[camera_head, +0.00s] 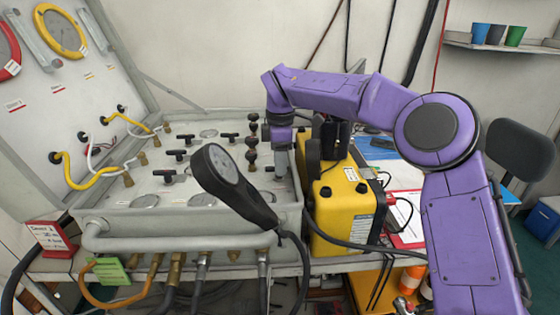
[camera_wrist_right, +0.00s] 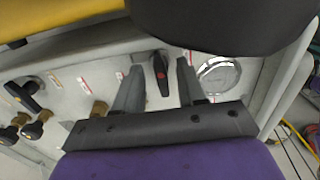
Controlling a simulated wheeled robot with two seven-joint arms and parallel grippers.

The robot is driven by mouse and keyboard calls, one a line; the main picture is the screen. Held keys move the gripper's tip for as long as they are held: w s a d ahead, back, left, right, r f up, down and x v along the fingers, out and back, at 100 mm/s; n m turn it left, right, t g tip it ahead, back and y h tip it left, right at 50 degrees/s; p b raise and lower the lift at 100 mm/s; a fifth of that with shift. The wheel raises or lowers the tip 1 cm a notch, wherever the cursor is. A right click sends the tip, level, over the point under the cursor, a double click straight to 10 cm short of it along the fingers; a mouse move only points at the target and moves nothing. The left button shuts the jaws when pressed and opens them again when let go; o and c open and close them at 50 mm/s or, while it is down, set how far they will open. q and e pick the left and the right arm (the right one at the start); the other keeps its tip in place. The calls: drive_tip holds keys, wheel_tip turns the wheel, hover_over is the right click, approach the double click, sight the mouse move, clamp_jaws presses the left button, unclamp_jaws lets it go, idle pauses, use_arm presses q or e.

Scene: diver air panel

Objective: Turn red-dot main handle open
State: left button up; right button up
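The red-dot main handle (camera_wrist_right: 160,76) is a black lever with a red dot, on the light panel in the right wrist view. My right gripper (camera_wrist_right: 160,68) is open, with one finger on each side of the handle; I cannot tell whether either touches it. In the head view my right gripper (camera_head: 281,165) points down at the right part of the valve panel (camera_head: 140,200). The red-dot handle cannot be made out there. My left gripper is not in view.
A black hand-held gauge (camera_head: 222,166) stands up in front of the panel, close to my right gripper. A yellow case (camera_head: 340,208) is just right of the panel. Several black valve handles (camera_head: 230,137) lie left of the gripper. A round plate (camera_wrist_right: 218,76) is beside the right finger.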

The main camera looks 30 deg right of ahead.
clamp_jaws()
drive_tip(key=shift+n, duration=0.3)
drive_tip(key=n+p, duration=0.1)
drive_tip(key=n, duration=0.2)
drive_tip(key=shift+w+r+n, duration=0.1)
drive_tip(key=shift+n, duration=0.2)
drive_tip(key=n+p, duration=0.2)
drive_tip(key=n, duration=0.2)
drive_tip(key=shift+n, duration=0.3)
drive_tip(key=n+p, duration=0.2)
drive_tip(key=n, duration=0.3)
drive_tip(key=shift+w+r+p, duration=0.15)
drive_tip(key=shift+p, duration=0.25)
drive_tip(key=shift+w+n+p, duration=0.1)
drive_tip(key=shift+n+p, duration=0.7)
drive_tip(key=shift+n, duration=1)
